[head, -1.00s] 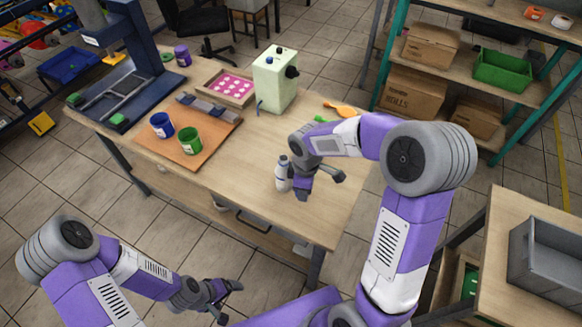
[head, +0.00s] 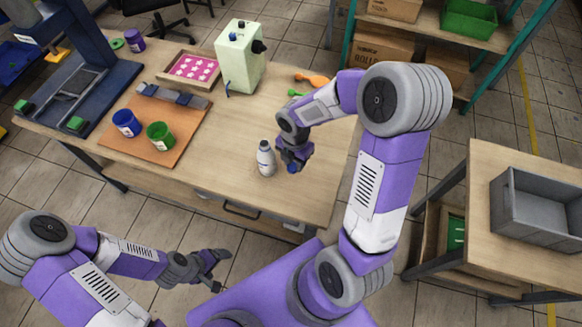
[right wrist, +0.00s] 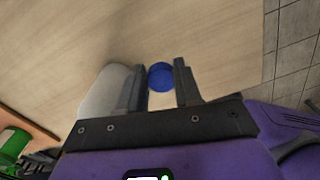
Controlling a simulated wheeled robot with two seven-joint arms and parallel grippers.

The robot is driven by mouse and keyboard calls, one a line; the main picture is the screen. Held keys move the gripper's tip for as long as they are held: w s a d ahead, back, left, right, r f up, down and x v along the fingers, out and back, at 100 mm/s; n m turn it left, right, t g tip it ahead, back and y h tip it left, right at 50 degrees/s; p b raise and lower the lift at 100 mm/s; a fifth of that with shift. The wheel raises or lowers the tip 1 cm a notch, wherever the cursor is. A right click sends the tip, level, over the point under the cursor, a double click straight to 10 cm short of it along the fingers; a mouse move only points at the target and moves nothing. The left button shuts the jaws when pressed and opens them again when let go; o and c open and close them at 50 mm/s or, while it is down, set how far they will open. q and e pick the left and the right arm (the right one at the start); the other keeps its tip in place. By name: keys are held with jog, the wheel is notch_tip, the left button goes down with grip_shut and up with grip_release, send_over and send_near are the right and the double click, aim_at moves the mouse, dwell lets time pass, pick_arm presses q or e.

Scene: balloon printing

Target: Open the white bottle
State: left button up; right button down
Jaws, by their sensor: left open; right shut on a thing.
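The white bottle (head: 265,158) stands upright on the wooden table near its front edge, with a grey top part and no blue on it. In the right wrist view the bottle (right wrist: 104,92) is a pale shape just left of the fingers. My right gripper (head: 292,163) is right beside the bottle, shut on a small round blue cap (right wrist: 161,76), which sits between its fingertips. The cap shows in the head view (head: 292,169) below the fingers. Whether the gripper touches the bottle I cannot tell. My left gripper (head: 216,274) is open and empty, low in front of the table.
Blue (head: 126,123) and green (head: 160,135) paint cans stand on a brown board. A pale green machine (head: 240,58) stands at the back, with a pink tray (head: 193,69) beside it. Orange and green balloons (head: 311,79) lie behind my right arm. The table's front middle is clear.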

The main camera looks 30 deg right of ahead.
aim_at(294, 164)
jog(key=shift+f+b, duration=0.7)
jog(key=shift+f, duration=1.5)
jog(key=shift+f, duration=0.2)
jog(key=c, duration=0.8)
grip_release()
jog(key=shift+r, duration=0.1)
notch_tip(294, 164, up, 12)
jog(key=p, duration=0.4)
jog(key=shift+r, duration=0.15)
